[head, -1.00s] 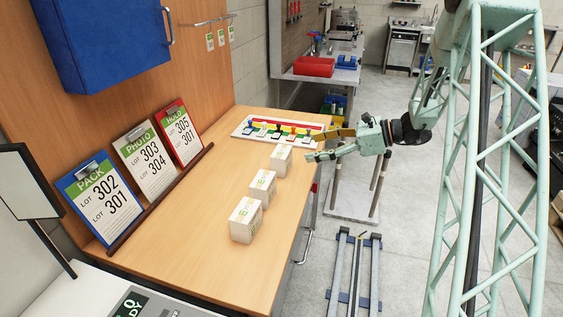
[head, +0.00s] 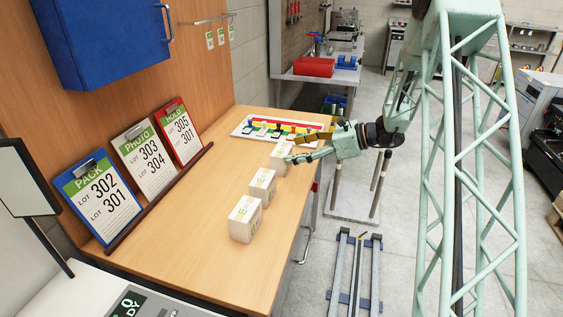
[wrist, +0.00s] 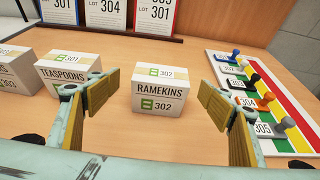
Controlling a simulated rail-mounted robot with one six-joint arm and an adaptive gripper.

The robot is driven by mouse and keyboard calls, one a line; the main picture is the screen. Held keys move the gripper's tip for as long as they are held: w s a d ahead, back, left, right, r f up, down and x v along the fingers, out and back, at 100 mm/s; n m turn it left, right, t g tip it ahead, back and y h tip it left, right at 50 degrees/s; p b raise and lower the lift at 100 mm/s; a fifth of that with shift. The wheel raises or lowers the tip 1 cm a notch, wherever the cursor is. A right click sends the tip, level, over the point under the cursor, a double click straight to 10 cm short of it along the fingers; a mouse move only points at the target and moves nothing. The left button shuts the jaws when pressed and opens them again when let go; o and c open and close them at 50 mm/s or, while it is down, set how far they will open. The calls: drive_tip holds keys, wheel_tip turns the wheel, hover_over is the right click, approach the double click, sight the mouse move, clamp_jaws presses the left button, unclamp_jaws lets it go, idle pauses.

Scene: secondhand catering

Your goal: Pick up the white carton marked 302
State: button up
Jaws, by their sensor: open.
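The white carton marked 302 (wrist: 160,105), labelled RAMEKINS with a green mark, stands upright on the wooden bench. In the head view it is the farthest of the three cartons (head: 281,154), partly covered by my gripper (head: 302,147). My gripper is open and empty. In the wrist view its two fingers (wrist: 162,100) are spread on either side of the carton's near face, with the carton beyond the tips. I see no contact.
A TEASPOONS carton marked 301 (wrist: 68,72) stands left of it, with a third carton (wrist: 14,78) further left. A striped board with blue and orange handled stamps (wrist: 262,100) lies to the right. Clipboards (head: 97,196) lean at the back.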

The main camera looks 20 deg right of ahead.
sight(288, 151)
drive_tip(key=shift+w+a+f, duration=0.15)
drive_tip(key=shift+a, duration=0.1)
drive_tip(key=shift+b+x, duration=0.55)
drive_tip(key=shift+x, duration=2)
drive_tip(key=shift+w+d, duration=0.1)
drive_tip(key=shift+d, duration=0.05)
drive_tip(key=c, duration=1.1)
